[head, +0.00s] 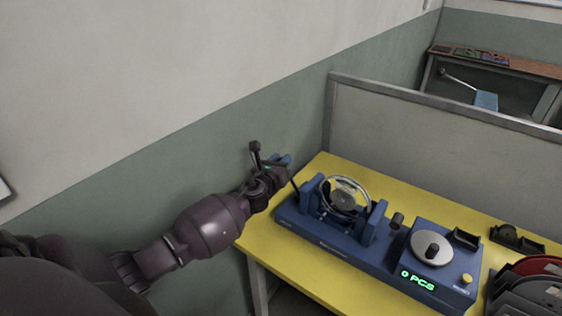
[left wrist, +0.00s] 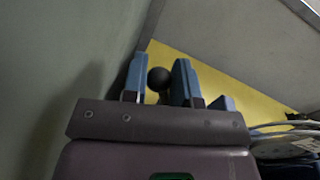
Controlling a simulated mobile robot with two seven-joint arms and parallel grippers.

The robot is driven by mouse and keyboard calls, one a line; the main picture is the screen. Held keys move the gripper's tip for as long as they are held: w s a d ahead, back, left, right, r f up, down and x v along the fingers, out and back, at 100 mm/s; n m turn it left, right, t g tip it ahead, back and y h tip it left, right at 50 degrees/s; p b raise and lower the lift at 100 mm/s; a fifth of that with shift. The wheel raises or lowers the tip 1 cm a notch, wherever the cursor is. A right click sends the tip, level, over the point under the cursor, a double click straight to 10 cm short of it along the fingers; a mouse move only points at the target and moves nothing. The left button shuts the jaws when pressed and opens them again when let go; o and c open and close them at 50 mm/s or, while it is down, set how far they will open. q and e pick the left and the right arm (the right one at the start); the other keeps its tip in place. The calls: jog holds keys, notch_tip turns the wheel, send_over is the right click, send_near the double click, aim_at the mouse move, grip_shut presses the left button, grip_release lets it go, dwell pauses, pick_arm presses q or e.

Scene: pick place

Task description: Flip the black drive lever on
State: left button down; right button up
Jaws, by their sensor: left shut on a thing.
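The black drive lever rises from the left end of the blue machine (head: 325,238); its thin dark rod (head: 295,189) leans up and left toward my left gripper (head: 284,161). In the left wrist view, the lever's round black knob (left wrist: 159,78) sits between the two blue fingers of the left gripper (left wrist: 160,82). The left gripper is shut on the knob. In the head view the knob is hidden by the gripper. My right gripper is not in view.
The machine stands on a yellow table (head: 262,236) and carries a clear ring wheel (head: 344,195) and a display (head: 418,279) reading 0 PCS. Red and grey discs (head: 537,266) stand at the right. A grey partition (head: 420,125) is behind the table; a green-and-white wall is at left.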

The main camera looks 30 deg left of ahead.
aim_at(292, 180)
pick_arm(q)
jog(key=shift+d+r, duration=0.15)
jog(key=d+m, duration=0.1)
jog(key=r+m+p, duration=0.1)
jog(key=d+m, duration=0.1)
jog(key=shift+s+d+r+t, duration=0.15)
jog(key=shift+d+r+t, duration=0.1)
jog(key=shift+d+t, duration=0.05)
jog(key=shift+d+m+p, duration=0.35)
jog(key=shift+m+p, duration=0.05)
jog(key=shift+d+m, duration=0.3)
jog(key=c, duration=1.4)
grip_release()
jog(key=shift+s, duration=0.1)
jog(key=o, duration=0.5)
jog(key=shift+a, duration=0.1)
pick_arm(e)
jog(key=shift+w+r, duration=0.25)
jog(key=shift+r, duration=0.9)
